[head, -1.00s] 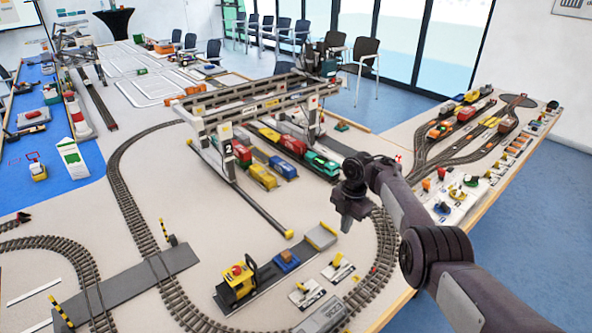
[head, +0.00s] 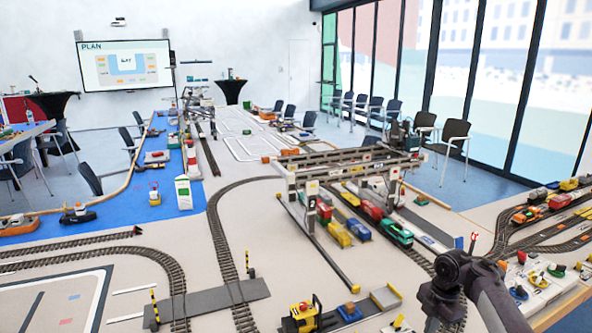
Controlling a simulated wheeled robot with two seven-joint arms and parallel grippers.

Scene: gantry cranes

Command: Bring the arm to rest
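My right arm comes in from the lower right. Its dark gripper (head: 432,304) hangs over the table's right part, near the curved track and in front of the gantry crane. The fingers are small and dark, so I cannot tell whether they are open or shut; no held object shows. My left gripper is not in view.
The grey gantry crane (head: 345,168) spans a green locomotive (head: 396,235) and colored wagons. A yellow-tipped rail (head: 335,268) lies left of the wagons. A blue mat (head: 115,218) with model boats covers the left side.

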